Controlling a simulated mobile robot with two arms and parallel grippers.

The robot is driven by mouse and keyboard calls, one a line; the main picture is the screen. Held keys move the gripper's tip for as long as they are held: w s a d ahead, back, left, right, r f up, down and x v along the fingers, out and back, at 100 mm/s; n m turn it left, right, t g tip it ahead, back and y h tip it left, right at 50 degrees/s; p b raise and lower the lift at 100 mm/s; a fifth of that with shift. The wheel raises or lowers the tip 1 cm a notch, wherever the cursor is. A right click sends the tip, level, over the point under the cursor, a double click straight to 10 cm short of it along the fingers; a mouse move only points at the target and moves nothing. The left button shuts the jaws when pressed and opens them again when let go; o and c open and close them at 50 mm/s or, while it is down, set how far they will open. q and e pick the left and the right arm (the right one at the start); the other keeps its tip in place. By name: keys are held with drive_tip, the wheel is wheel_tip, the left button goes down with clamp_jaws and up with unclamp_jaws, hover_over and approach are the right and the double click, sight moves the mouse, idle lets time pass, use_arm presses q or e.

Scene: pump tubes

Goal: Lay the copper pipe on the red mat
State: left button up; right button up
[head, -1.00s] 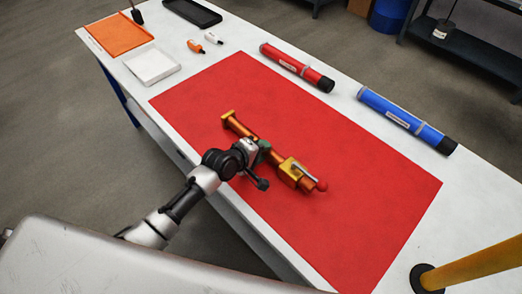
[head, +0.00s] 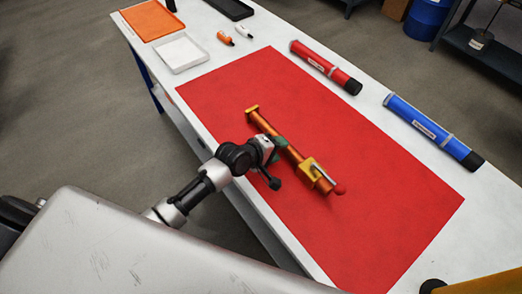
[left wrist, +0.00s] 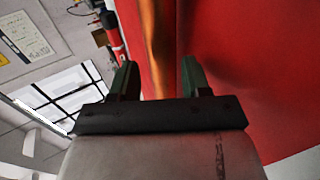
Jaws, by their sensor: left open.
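The copper pipe (head: 290,150) lies on the red mat (head: 390,210). It has a brass end piece, a yellow valve block with a silver lever, and a red ball near its lower right end. My left gripper (head: 277,150) is at the middle of the pipe, with its green fingers apart. In the left wrist view, the copper pipe (left wrist: 157,45) shows between the open fingertips of the left gripper (left wrist: 158,76). I cannot tell whether the fingers touch it. My right gripper is in neither view.
A red tube (head: 325,66) and a blue tube (head: 430,130) lie along the far table edge. The mat is clear around the pipe.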

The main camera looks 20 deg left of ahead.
use_arm(q)
drive_tip(key=v, duration=0.9)
drive_tip(key=shift+s+r, duration=0.25)
drive_tip(key=shift+s, duration=0.05)
drive_tip(key=shift+a, duration=0.15)
